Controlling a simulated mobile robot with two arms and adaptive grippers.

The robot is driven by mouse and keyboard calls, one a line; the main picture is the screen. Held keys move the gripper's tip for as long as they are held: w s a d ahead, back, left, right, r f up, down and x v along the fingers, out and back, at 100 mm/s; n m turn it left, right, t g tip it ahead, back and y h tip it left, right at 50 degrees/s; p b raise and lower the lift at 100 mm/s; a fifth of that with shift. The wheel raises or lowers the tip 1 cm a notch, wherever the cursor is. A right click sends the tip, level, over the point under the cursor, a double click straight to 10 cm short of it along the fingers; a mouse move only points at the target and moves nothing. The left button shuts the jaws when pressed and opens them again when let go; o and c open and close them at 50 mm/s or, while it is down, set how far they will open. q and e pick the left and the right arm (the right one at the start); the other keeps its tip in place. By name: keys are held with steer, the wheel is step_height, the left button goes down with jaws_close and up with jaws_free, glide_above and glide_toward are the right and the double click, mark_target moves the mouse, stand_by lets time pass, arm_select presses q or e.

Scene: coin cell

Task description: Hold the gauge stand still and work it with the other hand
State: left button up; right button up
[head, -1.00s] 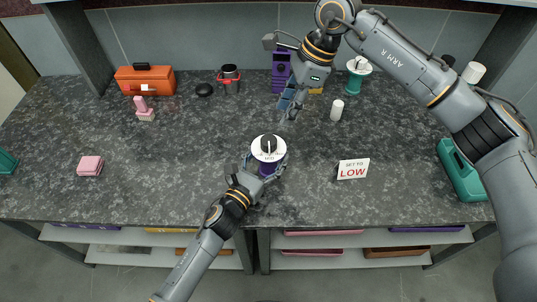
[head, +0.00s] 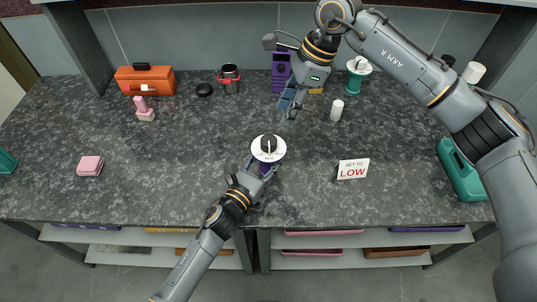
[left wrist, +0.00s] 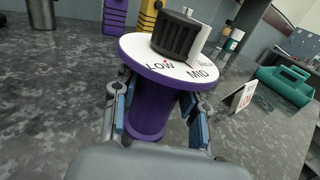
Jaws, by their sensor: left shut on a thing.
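The gauge stand (head: 277,148) has a purple column, a white dial disc and a black knob (head: 268,146). It stands upright in the middle of the counter. In the left wrist view the purple column (left wrist: 150,108) is between my left gripper's fingers (left wrist: 158,112), which are shut on it. The disc there reads LOW and MID, and the knob (left wrist: 178,36) has a white pointer side. My left gripper (head: 262,168) also shows in the head view. My right gripper (head: 290,104) hangs above and behind the stand, away from it. Its fingers look apart and hold nothing visible.
A card reading SET TO LOW (head: 353,169) stands right of the gauge stand. A teal-based dial stand (head: 354,80), a white cylinder (head: 336,110), a red pot (head: 230,80) and an orange toolbox (head: 146,79) stand farther back. Green carriers sit at both sides. Counter around the stand is clear.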

mark_target(269, 140)
stand_by(0.3)
steer(key=o, duration=0.3)
steer(key=shift+a, duration=0.1)
steer(key=shift+o, duration=1.1)
steer(key=a+h, duration=0.1)
steer(key=a+r+n+h, duration=0.2)
steer(key=shift+s+a+r, duration=0.15)
steer(key=shift+s+a, duration=0.1)
steer(key=shift+a, duration=0.05)
steer(key=shift+t+h, duration=0.3)
steer(key=shift+h, duration=0.2)
step_height(269, 140, down, 11)
steer(key=shift+a+f, duration=0.15)
steer(key=shift+f, duration=0.05)
steer(key=shift+c, duration=0.3)
steer(key=c, duration=1.1)
